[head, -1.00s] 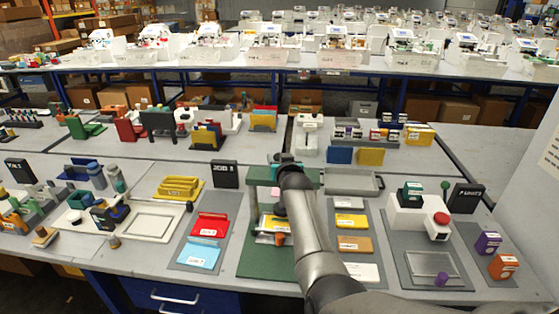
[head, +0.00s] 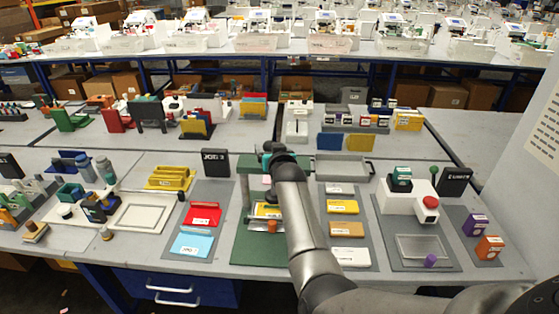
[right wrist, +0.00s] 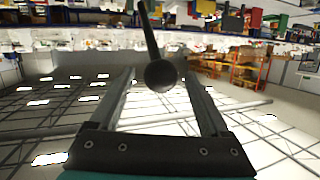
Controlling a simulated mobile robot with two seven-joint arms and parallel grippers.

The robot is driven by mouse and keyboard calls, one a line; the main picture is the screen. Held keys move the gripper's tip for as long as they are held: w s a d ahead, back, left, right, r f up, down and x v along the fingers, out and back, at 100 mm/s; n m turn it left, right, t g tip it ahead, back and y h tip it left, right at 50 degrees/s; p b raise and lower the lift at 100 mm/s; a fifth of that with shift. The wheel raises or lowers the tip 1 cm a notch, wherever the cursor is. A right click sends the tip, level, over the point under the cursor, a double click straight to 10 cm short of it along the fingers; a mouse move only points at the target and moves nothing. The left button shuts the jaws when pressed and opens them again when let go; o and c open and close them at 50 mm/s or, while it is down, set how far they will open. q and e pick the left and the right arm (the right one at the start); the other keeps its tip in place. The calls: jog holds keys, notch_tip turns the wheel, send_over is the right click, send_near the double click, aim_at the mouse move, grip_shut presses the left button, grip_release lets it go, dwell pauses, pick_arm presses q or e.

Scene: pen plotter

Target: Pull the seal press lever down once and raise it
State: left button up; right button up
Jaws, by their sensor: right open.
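The seal press lever shows in the right wrist view as a dark rod (right wrist: 150,35) ending in a black ball knob (right wrist: 161,76). My right gripper (right wrist: 160,80) is open, with one finger on each side of the knob; I cannot tell whether either touches it. In the head view my right gripper's teal body (head: 268,153) is over the green-framed press (head: 245,190), which stands on a green base (head: 258,250). My arm hides the fingers, the lever and part of the press there. A yellow card (head: 266,210) lies under the frame. My left gripper is not in view.
Left of the press is a grey board with a red holder (head: 203,214) and a blue one (head: 191,245). Right of it are a yellow card (head: 342,206) and a grey tray (head: 343,167). A white device with a red button (head: 430,202) stands farther right.

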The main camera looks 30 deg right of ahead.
jog(key=v, duration=1.3)
jog(key=shift+a+p, duration=0.15)
jog(key=shift+p, duration=0.15)
jog(key=shift+s, duration=0.15)
jog(key=s+a+f+n+g+y+b, duration=0.1)
jog(key=s+a+f+b, duration=0.15)
jog(key=f, duration=0.85)
jog(key=s+a+f+n+g+y+b, duration=0.1)
jog(key=s+a+f+g+b, duration=0.15)
jog(key=f, duration=0.75)
jog(key=s+a+f+n+g+y+b, duration=0.1)
jog(key=a+f+b, duration=0.2)
jog(key=f, duration=0.8)
jog(key=s+a+f+n+g+y+b, duration=0.1)
jog(key=s+f+g+b, duration=0.15)
jog(key=s+f, duration=0.6)
jog(key=s+a+f+n+g+b, duration=0.1)
jog(key=s+a+f+b, duration=0.15)
jog(key=s+f, duration=0.65)
jog(key=s+d+f+g+b, duration=0.1)
jog(key=s+f+g+b, duration=0.1)
jog(key=s+f, duration=0.8)
jog(key=s+d+f+n+g+b, duration=0.1)
jog(key=s+f+g+b, duration=0.2)
jog(key=s+f, duration=0.7)
jog(key=s+b, duration=0.1)
jog(key=s, duration=0.4)
jog(key=shift+s+d+f+b, duration=0.2)
jog(key=shift+s+d+b, duration=0.1)
jog(key=shift+d, duration=0.05)
